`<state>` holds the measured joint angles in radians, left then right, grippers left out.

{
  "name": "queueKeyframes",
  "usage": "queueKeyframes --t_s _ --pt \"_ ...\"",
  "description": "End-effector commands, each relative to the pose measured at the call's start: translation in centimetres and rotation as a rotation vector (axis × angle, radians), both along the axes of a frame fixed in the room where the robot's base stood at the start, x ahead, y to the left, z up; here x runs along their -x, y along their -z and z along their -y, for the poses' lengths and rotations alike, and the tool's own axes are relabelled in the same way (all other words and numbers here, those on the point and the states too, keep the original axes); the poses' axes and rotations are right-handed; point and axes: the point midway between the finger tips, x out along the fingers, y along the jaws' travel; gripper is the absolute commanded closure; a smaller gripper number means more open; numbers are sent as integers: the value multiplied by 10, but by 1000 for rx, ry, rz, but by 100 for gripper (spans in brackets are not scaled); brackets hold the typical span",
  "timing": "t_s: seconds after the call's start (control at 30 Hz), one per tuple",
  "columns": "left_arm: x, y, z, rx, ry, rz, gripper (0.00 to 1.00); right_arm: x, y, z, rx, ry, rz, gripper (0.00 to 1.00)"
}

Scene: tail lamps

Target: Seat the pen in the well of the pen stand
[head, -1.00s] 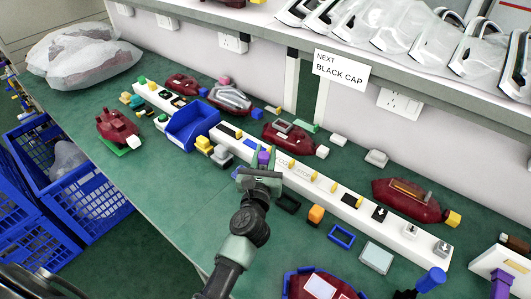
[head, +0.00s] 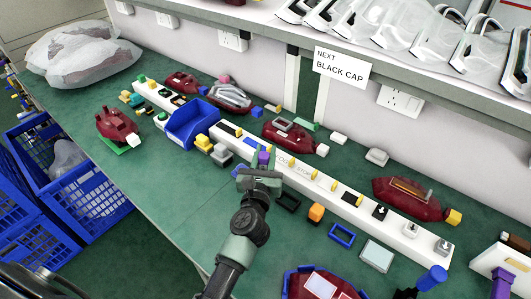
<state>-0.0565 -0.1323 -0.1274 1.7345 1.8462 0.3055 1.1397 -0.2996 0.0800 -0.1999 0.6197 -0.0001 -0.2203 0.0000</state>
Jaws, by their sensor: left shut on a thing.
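My left gripper (head: 262,165) is over the green bench, just in front of the long white rail (head: 325,184). It is shut on a small purple piece (head: 264,157), mostly hidden by the fingers. I cannot tell whether this piece is the pen. No pen stand with a well can be made out for certain. My right gripper is not in view.
Dark red lamps (head: 407,200) lie behind the rail. A blue bin (head: 190,124) stands to the left. A blue frame (head: 341,236), an orange block (head: 316,213) and a blue cylinder (head: 432,278) are at the front right. A shelf overhangs the back.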

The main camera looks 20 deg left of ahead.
Motion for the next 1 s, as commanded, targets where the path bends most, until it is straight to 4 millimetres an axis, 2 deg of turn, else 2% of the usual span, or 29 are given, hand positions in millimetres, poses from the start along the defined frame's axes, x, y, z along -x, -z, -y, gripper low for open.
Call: queueKeyframes --t_s 0.53,1.0 --pt "0 21 0 -1 0 0 100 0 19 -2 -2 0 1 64" --pt "0 22 0 -1 0 0 100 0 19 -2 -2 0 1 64"
